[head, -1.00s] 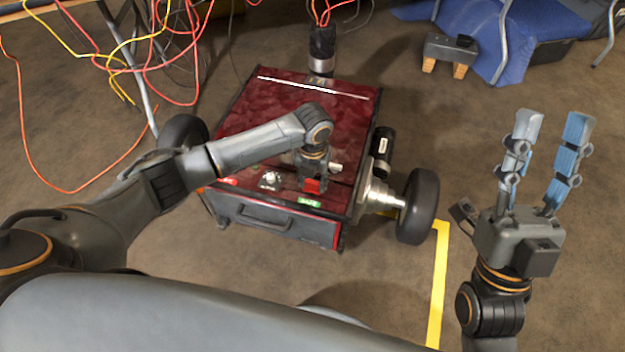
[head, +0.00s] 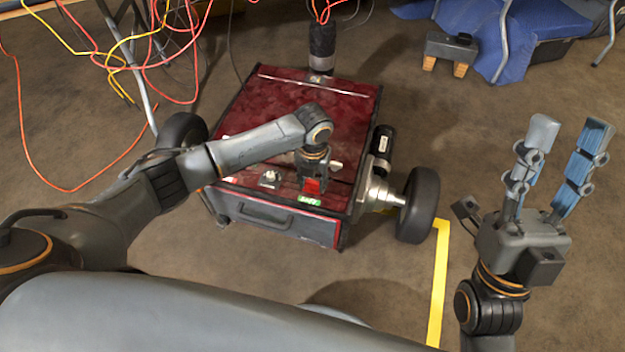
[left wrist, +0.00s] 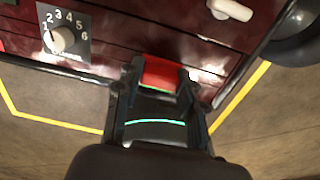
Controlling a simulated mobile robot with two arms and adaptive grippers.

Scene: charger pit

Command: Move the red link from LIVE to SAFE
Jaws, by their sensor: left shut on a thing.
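The red link (head: 312,186) is between the fingers of my left gripper (head: 313,183), which is shut on it. They are over the front right part of the dark red cart top (head: 330,107), at the green SAFE label (head: 309,200). In the left wrist view the red link (left wrist: 160,73) shows between the fingers, with a thin green edge below it. Whether the link touches the cart top cannot be told. The LIVE label is not readable. My right gripper (head: 570,135) is open and empty, out over the floor at the right.
A numbered dial (left wrist: 60,38) sits left of the link, and a white handle (left wrist: 230,9) is beyond it to the right. A black wheel (head: 418,205) stands right of the cart. Yellow tape (head: 440,280) marks the floor. Loose cables (head: 130,60) hang at the back left.

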